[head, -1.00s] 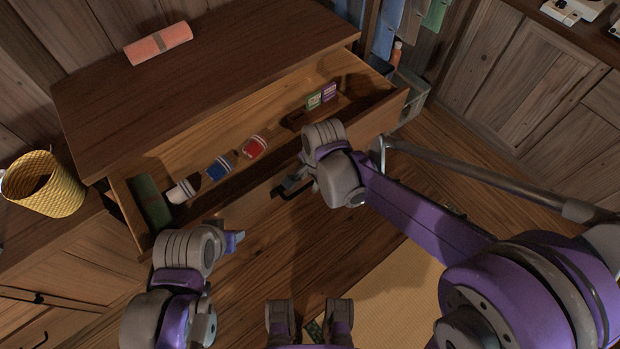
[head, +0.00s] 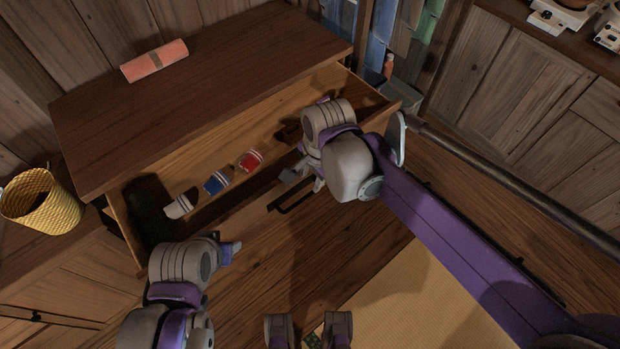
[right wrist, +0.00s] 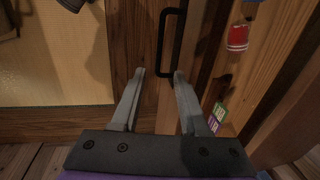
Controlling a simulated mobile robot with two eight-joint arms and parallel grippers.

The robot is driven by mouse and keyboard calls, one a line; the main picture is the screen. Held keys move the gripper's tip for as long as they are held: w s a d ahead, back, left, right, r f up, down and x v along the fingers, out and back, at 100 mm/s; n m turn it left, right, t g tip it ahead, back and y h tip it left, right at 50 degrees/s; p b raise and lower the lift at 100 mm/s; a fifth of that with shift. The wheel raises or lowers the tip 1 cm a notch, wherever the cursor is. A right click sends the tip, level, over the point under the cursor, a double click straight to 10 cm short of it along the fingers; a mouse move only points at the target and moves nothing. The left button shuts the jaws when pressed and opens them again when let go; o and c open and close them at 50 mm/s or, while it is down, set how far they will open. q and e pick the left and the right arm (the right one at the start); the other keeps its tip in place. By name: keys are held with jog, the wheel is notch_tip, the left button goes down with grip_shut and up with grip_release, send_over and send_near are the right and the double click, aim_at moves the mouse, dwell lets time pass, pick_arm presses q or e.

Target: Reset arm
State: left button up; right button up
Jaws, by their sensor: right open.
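My right gripper (head: 298,178) is in front of the open drawer (head: 240,213), above its black handle (head: 292,196). The handle (right wrist: 170,42) lies beyond the fingertips there, and I see no contact. My left gripper (head: 234,248) is at the lower left, before the drawer's left end. Only its side shows, so its opening is unclear.
The drawer holds a white-striped red item (head: 251,160), a blue one (head: 215,183) and a white one (head: 178,206). A pink rolled towel (head: 154,60) lies on the cabinet top (head: 210,90). A yellow basket (head: 42,201) stands left. Tatami (head: 405,300) lies at lower right.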

dwell(0.4)
pick_arm(q)
jog(key=r+p, duration=0.2)
jog(key=w+r+p, duration=0.1)
jog(key=r+p, duration=0.1)
jog(key=r, duration=0.1)
jog(key=shift+w+r, duration=0.1)
jog(key=shift+r, duration=0.05)
pick_arm(e)
jog(key=s+d+r+n+t+h, duration=0.1)
jog(key=s+d+n+t, duration=0.2)
jog(key=s+d+n, duration=0.7)
jog(key=s+d, duration=0.3)
jog(key=d, duration=0.3)
jog(key=shift+t, duration=0.3)
pick_arm(q)
jog(key=shift+d, duration=0.1)
pick_arm(e)
jog(key=shift+d, duration=0.15)
